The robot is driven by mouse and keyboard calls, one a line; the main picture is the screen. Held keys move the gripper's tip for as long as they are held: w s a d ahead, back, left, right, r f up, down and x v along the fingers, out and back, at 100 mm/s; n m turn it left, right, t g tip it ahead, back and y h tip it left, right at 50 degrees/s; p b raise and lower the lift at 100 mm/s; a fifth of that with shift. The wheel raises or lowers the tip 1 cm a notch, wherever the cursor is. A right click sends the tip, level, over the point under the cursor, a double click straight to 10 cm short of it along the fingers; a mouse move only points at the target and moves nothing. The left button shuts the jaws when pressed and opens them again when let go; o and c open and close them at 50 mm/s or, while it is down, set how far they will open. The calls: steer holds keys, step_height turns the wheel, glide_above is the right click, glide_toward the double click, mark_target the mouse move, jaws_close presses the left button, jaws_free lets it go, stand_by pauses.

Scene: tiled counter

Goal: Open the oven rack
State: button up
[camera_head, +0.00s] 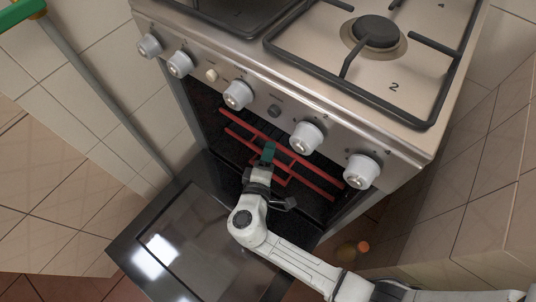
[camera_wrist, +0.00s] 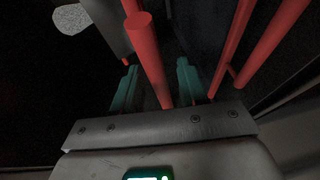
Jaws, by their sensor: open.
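The oven stands with its door (camera_head: 185,235) lowered open, the dark cavity showing below the knobs. A red rack of bars (camera_head: 315,178) sits at the cavity's front. My gripper (camera_head: 268,152) reaches over the open door to the rack, its green fingers at the red bars. In the wrist view, the teal fingers (camera_wrist: 158,88) are apart, and a thick red bar (camera_wrist: 152,62) runs between them. Other red bars (camera_wrist: 270,45) pass to the right of the fingers. Whether a finger touches a bar is unclear. The cavity's depth is dark.
Several white knobs (camera_head: 306,137) stick out of the front panel just above the opening. The stovetop with a burner (camera_head: 376,32) is above. A small orange-capped object (camera_head: 347,250) is on the floor at right. Tiled walls flank the oven.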

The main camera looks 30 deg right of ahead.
steer(key=shift+c, duration=0.4)
jaws_close()
